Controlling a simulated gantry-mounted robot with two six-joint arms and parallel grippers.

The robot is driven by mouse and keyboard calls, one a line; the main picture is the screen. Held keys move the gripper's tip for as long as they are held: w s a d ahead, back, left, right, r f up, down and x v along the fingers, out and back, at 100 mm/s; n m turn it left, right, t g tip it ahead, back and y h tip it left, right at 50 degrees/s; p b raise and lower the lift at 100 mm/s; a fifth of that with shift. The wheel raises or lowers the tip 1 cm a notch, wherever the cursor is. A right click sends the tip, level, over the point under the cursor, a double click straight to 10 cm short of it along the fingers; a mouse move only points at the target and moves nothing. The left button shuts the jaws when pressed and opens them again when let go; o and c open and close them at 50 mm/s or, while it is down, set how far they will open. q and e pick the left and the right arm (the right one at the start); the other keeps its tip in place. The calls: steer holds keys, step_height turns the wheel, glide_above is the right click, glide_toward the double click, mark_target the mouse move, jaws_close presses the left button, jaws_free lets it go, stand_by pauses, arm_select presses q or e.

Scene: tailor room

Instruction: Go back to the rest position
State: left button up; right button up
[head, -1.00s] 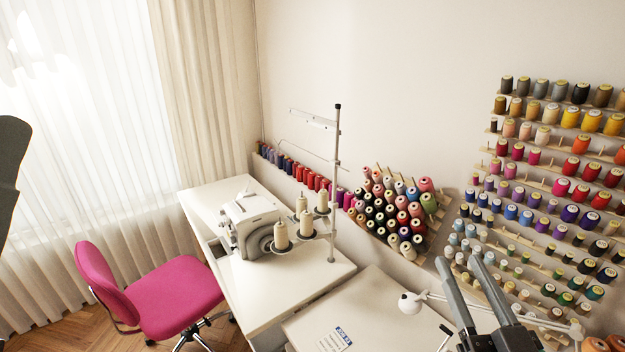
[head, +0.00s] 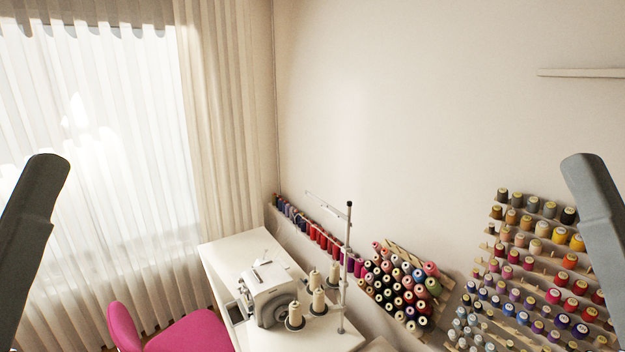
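The task names no object. At the left edge a grey part of my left arm (head: 28,225) stands upright with its rounded end on top. At the right edge a matching grey part of my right arm (head: 598,215) stands in much the same way. The two are nearly mirror images. No gripper fingers show, so neither gripper can be seen, and nothing held shows.
A white table (head: 235,250) with a sewing machine (head: 268,295), thread cones and a tall thread stand (head: 347,250) is below centre. A pink chair (head: 190,335) is beside it. Spool racks (head: 545,250) hang on the right wall. Space between my arms is clear.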

step_height(320, 180, down, 49)
steer(key=b, duration=4.9)
step_height(320, 180, up, 49)
steer(key=p, duration=4.9)
